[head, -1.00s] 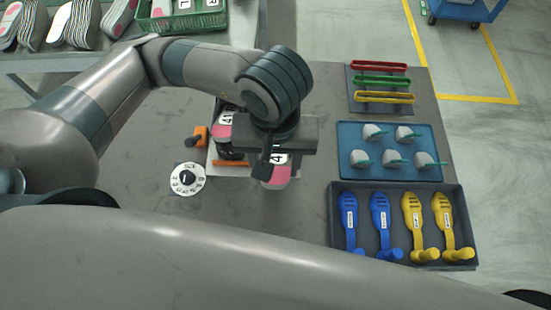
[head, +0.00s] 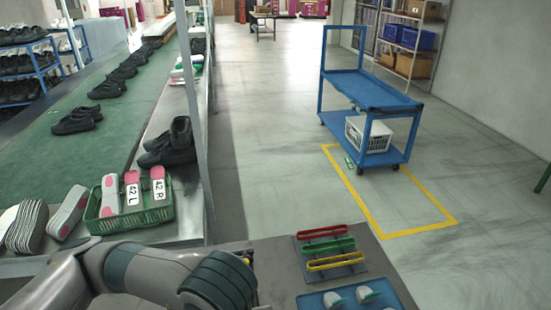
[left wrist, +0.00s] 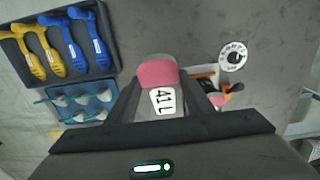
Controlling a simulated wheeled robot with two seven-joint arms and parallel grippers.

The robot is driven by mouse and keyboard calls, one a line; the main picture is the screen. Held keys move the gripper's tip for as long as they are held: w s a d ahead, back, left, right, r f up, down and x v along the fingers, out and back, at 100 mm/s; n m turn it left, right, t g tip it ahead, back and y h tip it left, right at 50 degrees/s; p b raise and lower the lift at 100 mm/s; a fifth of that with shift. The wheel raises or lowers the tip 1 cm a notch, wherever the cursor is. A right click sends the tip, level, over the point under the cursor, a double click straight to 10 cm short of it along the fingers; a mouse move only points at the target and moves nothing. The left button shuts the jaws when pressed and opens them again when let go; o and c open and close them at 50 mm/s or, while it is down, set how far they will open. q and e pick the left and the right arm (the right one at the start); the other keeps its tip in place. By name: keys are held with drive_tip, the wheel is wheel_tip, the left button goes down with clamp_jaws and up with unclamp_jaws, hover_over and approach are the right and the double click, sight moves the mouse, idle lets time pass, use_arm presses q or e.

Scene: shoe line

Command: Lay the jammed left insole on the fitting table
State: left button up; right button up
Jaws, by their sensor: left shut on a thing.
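My left gripper (left wrist: 165,100) is shut on an insole (left wrist: 158,75) with a pink heel and a white label reading 41L. The insole sticks out between the fingers in the left wrist view; its other end is hidden by the gripper. The grey table (left wrist: 185,25) lies beyond it; I cannot tell the gap. In the head view the table (head: 275,270) shows only at the bottom, with my left arm at its left side. The left gripper itself is out of the head view. My right gripper is not in view.
A size dial (left wrist: 233,56) and an orange clamp-like part (left wrist: 204,71) are beside the insole. A dark tray (left wrist: 60,45) holds blue and yellow tools; a blue tray (left wrist: 82,103) adjoins it. A green basket (head: 130,217) holds 42 L and 42 R insoles. A blue cart (head: 365,95) stands on the floor.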

use_arm(q)
wheel_tip(320, 180, up, 4)
drive_tip(key=p, duration=0.3)
drive_tip(key=shift+r+p, duration=0.15)
drive_tip(key=shift+p, duration=0.2)
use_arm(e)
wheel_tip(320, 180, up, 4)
use_arm(q)
drive_tip(key=w+a+f+m+b, duration=0.1)
drive_tip(key=w+a+f+b, duration=0.1)
drive_tip(key=w+a, duration=0.5)
drive_tip(key=w+a+f+m+b, duration=0.1)
drive_tip(key=w+a+f+b, duration=0.1)
drive_tip(key=w+a+b, duration=0.3)
drive_tip(key=shift+w+a+f, duration=0.4)
drive_tip(key=shift+w+a, duration=0.45)
drive_tip(key=shift+a, duration=0.1)
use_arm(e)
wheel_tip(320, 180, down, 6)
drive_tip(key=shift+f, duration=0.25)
use_arm(q)
drive_tip(key=shift+s+f, duration=0.1)
